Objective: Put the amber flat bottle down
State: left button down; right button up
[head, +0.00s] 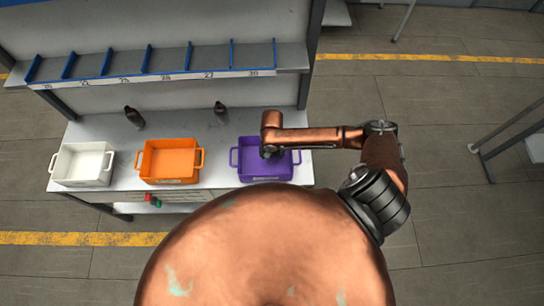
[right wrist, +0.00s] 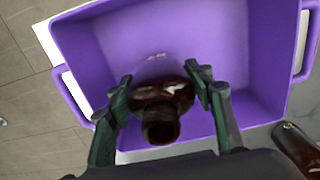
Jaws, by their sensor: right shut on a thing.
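The amber flat bottle (right wrist: 160,124) shows in the right wrist view from above, its neck toward the camera and its shoulders between the fingers. My right gripper (right wrist: 160,92) is shut on it, with one finger on each side. In the head view my right gripper (head: 269,152) is over the purple bin (head: 267,172), and the held bottle is hidden by my arm. The bin's purple floor and walls surround the bottle in the right wrist view (right wrist: 215,45). I cannot tell whether the bottle touches the bin floor. My left gripper is not in view.
An orange bin (head: 169,162) and a white bin (head: 83,164) stand left of the purple one on the grey table (head: 180,118). Two dark bottles, one at left (head: 134,118) and one nearer the middle (head: 221,112), stand behind the bins. A shelf with blue dividers (head: 150,62) hangs above.

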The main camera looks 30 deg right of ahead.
aim_at(272, 157)
jog(key=shift+f, duration=1.35)
jog(key=shift+f, duration=0.15)
jog(key=o, duration=1.2)
jog(key=shift+o, duration=0.2)
notch_tip(272, 157, up, 12)
jog(key=shift+r, duration=0.15)
jog(key=shift+s+a, duration=0.1)
